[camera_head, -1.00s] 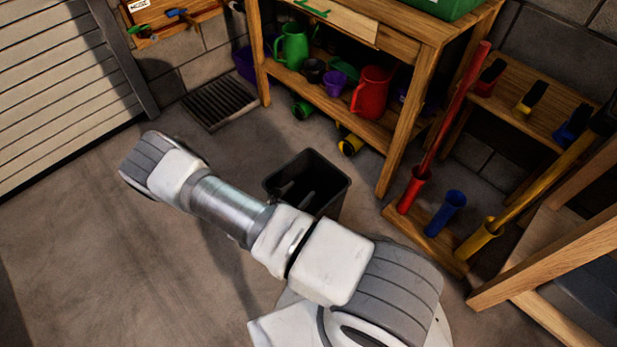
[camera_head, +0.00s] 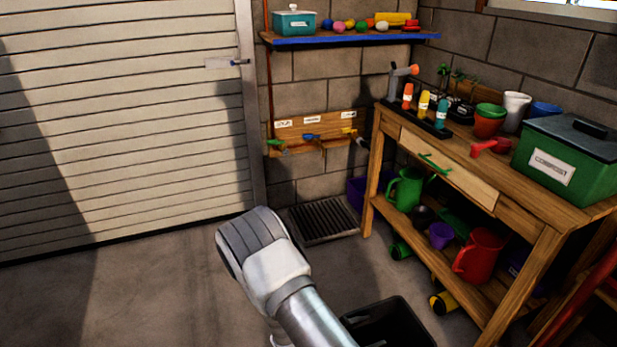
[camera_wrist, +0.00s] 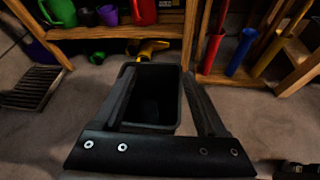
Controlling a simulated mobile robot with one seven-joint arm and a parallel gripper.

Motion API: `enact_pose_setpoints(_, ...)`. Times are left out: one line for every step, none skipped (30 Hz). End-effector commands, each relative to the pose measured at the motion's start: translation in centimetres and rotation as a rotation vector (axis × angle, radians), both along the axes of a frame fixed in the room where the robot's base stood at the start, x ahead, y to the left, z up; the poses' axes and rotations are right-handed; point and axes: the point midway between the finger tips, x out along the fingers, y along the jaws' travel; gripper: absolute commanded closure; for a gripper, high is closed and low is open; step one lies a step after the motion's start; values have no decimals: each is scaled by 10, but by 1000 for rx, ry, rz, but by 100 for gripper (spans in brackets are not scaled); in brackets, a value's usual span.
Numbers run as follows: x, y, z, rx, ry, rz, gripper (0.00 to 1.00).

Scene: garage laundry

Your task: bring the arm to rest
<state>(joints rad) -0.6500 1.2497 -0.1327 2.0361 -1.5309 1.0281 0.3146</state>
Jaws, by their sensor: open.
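My gripper (camera_wrist: 158,74) shows in the wrist view with its two dark fingers spread apart and nothing between them. Behind and between the fingers is a black bin (camera_wrist: 155,84), open at the top, standing on the floor. I cannot tell from this view how far the fingers are from its rim. In the head view my arm reaches up from the bottom edge, bent at a grey and white joint; my gripper is out of that picture. The bin (camera_head: 388,322) shows there just right of my arm, cut by the bottom edge.
A wooden workbench (camera_head: 519,225) stands at the right, with a green compost box (camera_head: 566,152) on top and jugs on its lower shelf. A floor grate (camera_head: 324,222) lies before the back wall. A shutter door (camera_head: 120,110) fills the left. The floor at left is clear.

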Motion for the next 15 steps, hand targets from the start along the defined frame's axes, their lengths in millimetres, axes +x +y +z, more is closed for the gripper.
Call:
enact_pose_setpoints(4,-1,19,31,-35,-56,26)
enact_pose_setpoints(5,-2,29,47,-53,-91,26)
enact_pose_setpoints(5,-4,42,69,-75,-134,26)
enact_pose_setpoints(5,-5,51,86,-93,-168,26)
enact_pose_setpoints(5,-7,61,104,-110,-201,26)
enact_pose_setpoints(4,-8,73,127,-132,-244,26)
enact_pose_setpoints(4,-10,82,145,-147,-276,26)
enact_pose_setpoints(3,-11,91,163,-162,-309,26)
enact_pose_setpoints(1,-13,103,190,-184,-351,26)
enact_pose_setpoints(0,-14,111,209,-200,-383,26)
enact_pose_setpoints(-2,-16,120,229,-215,-414,26)
enact_pose_setpoints(-4,-17,131,256,-235,-455,26)
enact_pose_setpoints(-6,-19,139,276,-250,-486,26)
enact_pose_setpoints(-9,-20,147,296,-265,-516,26)
enact_pose_setpoints(-12,-21,158,326,-285,-557,26)
